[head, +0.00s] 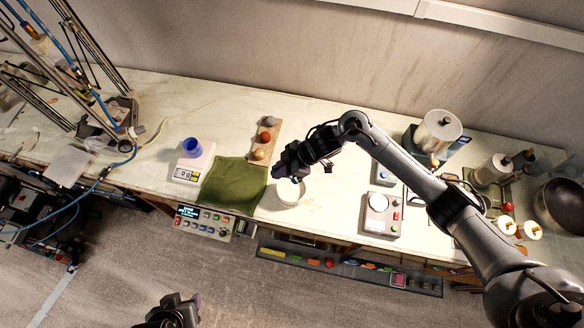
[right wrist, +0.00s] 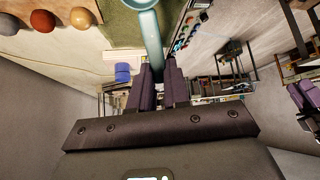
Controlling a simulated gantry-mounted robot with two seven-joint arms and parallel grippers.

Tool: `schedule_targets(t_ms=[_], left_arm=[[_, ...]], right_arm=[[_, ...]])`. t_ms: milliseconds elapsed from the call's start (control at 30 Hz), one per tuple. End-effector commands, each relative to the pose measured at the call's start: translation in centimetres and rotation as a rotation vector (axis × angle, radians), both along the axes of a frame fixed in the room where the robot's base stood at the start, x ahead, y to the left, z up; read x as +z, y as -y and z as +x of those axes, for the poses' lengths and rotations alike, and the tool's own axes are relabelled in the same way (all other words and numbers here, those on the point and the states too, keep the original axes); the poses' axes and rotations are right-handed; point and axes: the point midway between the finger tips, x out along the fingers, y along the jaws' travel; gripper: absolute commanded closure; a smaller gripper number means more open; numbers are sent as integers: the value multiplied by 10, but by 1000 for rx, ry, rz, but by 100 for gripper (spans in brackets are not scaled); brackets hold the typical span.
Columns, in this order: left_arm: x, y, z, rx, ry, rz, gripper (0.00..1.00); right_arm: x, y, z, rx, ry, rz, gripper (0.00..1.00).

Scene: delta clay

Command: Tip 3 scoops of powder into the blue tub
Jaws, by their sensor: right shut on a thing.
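The blue tub (head: 192,147) stands on a white scale (head: 188,174) at the left of the bench; a blue thing that looks like it (right wrist: 123,72) shows in the right wrist view. My right gripper (head: 284,172) is shut on the handle of a pale teal scoop (right wrist: 152,40), over a white round container (head: 291,194). The scoop's bowl (right wrist: 141,3) is cut by the top edge of the right wrist view, so its contents are hidden. My left gripper (head: 190,303) is low at the bottom of the head view, away from the bench; its finger gap is unclear.
A green cloth (head: 235,182) lies between scale and container. A wooden strip (head: 262,142) with several balls lies behind it. Another scale (head: 378,213), jars and a dark pan (head: 562,203) stand to the right. A button panel (head: 205,222) is at the front edge.

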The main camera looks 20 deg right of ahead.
Motion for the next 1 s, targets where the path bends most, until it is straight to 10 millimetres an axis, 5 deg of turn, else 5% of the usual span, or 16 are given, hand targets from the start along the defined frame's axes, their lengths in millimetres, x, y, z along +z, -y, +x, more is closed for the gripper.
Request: schedule_targets(t_ms=[1000], left_arm=[[-70, 3, 0, 5, -2, -11, 57]], right_arm=[[-79, 0, -1, 1, 0, 9, 100]])
